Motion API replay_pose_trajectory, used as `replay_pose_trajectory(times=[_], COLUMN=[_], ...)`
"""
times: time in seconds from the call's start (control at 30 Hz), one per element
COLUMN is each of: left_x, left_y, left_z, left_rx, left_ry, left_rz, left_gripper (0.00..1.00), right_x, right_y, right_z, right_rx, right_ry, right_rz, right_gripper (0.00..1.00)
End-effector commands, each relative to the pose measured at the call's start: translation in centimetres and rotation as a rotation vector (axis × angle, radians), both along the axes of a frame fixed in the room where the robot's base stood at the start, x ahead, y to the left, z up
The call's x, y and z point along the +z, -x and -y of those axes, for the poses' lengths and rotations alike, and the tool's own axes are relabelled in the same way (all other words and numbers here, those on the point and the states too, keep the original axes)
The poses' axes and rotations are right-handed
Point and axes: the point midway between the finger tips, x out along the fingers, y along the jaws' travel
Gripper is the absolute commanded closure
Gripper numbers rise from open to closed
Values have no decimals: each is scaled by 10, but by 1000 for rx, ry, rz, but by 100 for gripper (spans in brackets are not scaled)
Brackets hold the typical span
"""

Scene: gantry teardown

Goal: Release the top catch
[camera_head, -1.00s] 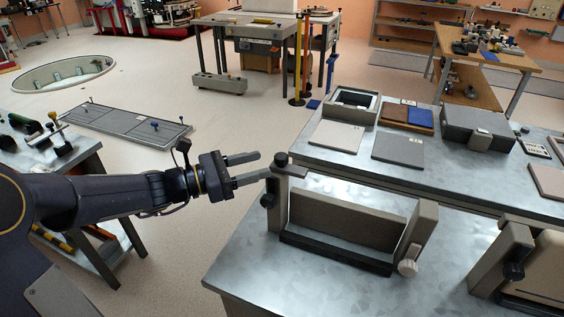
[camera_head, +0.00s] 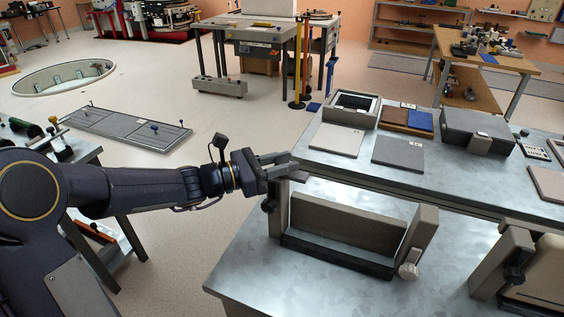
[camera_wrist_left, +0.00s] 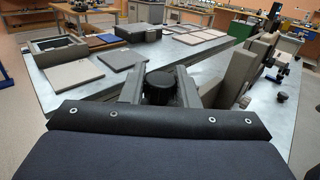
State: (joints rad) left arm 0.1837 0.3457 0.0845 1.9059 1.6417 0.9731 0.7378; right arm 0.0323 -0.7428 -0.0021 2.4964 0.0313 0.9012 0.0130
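The gantry frame (camera_head: 345,225) stands on the metal bench, with a left post (camera_head: 279,208), a right post and a long beige panel between them. The top catch, a round black knob (camera_wrist_left: 161,88), is on top of the left post. In the head view my left gripper's fingers hide it. My left gripper (camera_head: 284,165) is at the top of this post. In the left wrist view its two grey fingers stand on either side of the knob, which fills the gap between them. It looks shut on the knob. My right gripper is not in view.
A pale round knob (camera_head: 408,271) is low on the right post. A second frame (camera_head: 510,262) stands to the right. Behind is a bench with an open box (camera_head: 352,108), flat panels (camera_head: 398,153) and a grey case (camera_head: 478,130).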

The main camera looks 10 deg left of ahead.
Motion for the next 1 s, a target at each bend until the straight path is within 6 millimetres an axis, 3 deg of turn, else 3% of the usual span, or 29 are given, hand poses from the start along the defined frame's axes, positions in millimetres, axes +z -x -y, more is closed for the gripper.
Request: replay_pose_trajectory(times=[0.03,0.17,0.37,0.63,0.97,1.0], left_x=[0,0,1,2,1,1], left_y=[0,0,-1,-10,-10,-10], left_z=[0,0,-4,-45,-51,-51], left_rx=[0,0,2,5,6,6], left_ry=[0,0,-1,0,0,0], left_rz=[0,0,1,1,2,2], left_gripper=[82,100,100,100,100,68], right_x=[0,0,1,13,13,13], right_y=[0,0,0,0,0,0], right_z=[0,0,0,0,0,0], right_rx=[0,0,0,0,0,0], right_ry=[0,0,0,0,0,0], right_rz=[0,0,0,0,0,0], right_gripper=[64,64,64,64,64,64])
